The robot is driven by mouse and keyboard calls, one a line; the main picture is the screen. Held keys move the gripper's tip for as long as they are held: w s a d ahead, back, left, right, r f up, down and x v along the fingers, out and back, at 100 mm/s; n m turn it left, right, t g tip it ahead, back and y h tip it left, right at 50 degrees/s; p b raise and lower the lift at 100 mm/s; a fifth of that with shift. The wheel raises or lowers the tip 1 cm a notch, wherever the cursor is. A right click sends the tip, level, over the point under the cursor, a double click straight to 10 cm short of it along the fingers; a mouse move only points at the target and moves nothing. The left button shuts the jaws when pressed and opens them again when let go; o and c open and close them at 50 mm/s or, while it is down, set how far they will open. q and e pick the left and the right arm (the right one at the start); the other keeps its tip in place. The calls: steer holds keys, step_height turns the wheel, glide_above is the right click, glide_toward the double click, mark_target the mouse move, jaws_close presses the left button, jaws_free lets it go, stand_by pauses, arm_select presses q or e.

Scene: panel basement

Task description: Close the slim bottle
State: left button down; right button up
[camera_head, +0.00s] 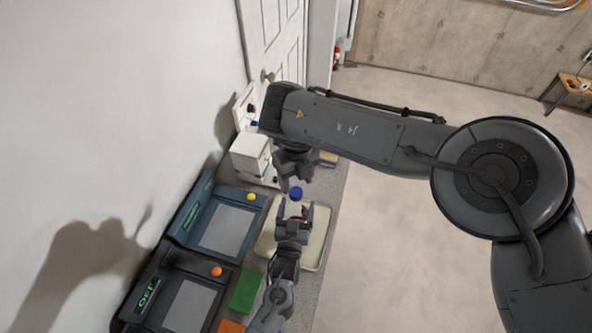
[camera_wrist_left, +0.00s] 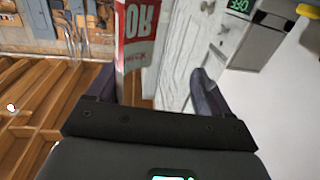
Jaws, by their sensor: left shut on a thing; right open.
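The slim bottle (camera_head: 295,205) shows as a small pale body with a blue cap (camera_head: 296,193) at its top, above the pale tray. I cannot tell whether the cap is fully seated. My left gripper (camera_head: 295,212) comes from below and is shut on the bottle, which is largely hidden by the fingers. My right gripper (camera_head: 291,184) is open, pointing down just above and beside the cap.
A pale tray (camera_head: 314,252) lies under the left gripper. Two dark consoles (camera_head: 179,231) with yellow and orange balls stand to the left, near a green block (camera_head: 244,291). A white box (camera_head: 250,153) stands beyond, by the wall. Open floor lies right of the counter.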

mark_target(296, 192)
steer(key=shift+f, duration=2.2)
jaws_close()
steer(key=shift+o, duration=0.3)
jaws_free()
steer(key=shift+r, duration=2.3)
steer(key=shift+c, duration=0.3)
steer(key=shift+r, duration=1.75)
